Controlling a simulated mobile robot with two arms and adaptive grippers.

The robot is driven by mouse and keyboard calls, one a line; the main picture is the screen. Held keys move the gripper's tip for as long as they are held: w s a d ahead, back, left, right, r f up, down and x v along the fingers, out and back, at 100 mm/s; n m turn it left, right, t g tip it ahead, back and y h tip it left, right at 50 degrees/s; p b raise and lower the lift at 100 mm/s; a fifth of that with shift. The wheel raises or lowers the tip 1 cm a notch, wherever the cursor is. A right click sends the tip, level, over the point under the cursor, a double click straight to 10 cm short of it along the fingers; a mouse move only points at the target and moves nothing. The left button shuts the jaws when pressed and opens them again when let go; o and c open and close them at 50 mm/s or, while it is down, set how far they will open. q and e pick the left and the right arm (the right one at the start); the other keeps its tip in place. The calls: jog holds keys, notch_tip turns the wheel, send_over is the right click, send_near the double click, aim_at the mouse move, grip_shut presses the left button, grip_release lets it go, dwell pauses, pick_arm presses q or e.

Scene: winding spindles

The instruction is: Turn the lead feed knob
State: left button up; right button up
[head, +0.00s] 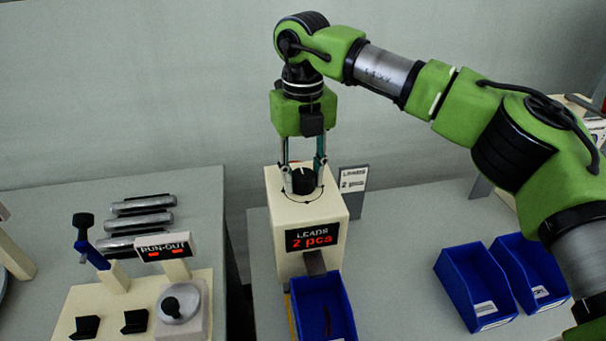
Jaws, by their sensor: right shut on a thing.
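The lead feeder is a cream box (264,223) with a dark display (312,238) that reads "LEADS 2 pcs" in white and red. Its black knob (303,181) sits on the top face, inside a thin dark ring. My right gripper (303,186) points straight down over the box, with one finger on each side of the knob, shut on it. The fingers hide the knob's sides. A blue bin (322,308) stands below a dark chute (314,263) at the front of the box; a thin dark piece lies in it. My left gripper is not in view.
A small "LINERS 2 pcs" sign (353,181) stands just right of the feeder. Two blue bins (475,287) stand at the right under my right arm. A run-out gauge stand (165,247) and several metal spindles (142,222) are on the left table. A gap separates the tables.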

aim_at(303, 174)
jog(key=o, duration=1.1)
jog(key=shift+r, duration=0.1)
notch_tip(303, 174, up, 12)
jog(key=shift+f, duration=0.1)
